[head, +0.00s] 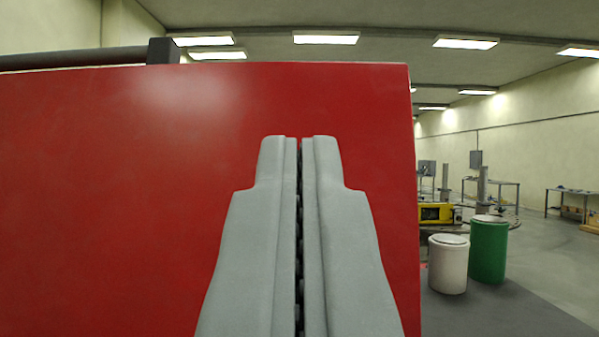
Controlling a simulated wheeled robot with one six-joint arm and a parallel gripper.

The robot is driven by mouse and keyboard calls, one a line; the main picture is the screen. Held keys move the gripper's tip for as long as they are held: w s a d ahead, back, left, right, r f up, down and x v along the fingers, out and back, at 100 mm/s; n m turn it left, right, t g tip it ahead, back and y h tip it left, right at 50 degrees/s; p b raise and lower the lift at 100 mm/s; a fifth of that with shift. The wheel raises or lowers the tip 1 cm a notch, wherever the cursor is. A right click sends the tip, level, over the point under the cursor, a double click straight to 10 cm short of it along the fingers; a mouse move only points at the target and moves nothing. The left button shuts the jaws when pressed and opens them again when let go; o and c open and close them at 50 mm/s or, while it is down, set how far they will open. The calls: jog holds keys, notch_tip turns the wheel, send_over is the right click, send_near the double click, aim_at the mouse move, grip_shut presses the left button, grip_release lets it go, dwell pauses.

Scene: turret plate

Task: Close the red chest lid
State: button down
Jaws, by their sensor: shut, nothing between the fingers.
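A large flat red panel (130,190), which looks like the red chest lid, fills the left and middle of the head view and stands upright. A dark bar (75,58) with a square end block runs along its top edge at the left. My gripper (299,140) is shut and empty, pointing at the panel's right part with its tips below the top edge. I cannot tell whether the tips touch the panel. The chest body is not visible.
Right of the panel a white bin (448,265) and a green bin (488,250) stand on the floor. Behind them are a yellow machine (436,213) and workbenches (570,192). The grey floor at the right (560,270) is clear.

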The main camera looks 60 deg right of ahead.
aim_at(300, 123)
jog(key=shift+w+d+r, duration=0.25)
jog(key=shift+w+d, duration=0.4)
jog(key=shift+d, duration=0.35)
jog(key=shift+w+d+r, duration=0.2)
jog(key=shift+w+d, duration=0.5)
jog(key=shift+d, duration=0.25)
jog(key=shift+w+d+r, duration=0.25)
jog(key=shift+w+d, duration=0.4)
jog(key=shift+d, duration=0.35)
jog(key=shift+d+r, duration=0.1)
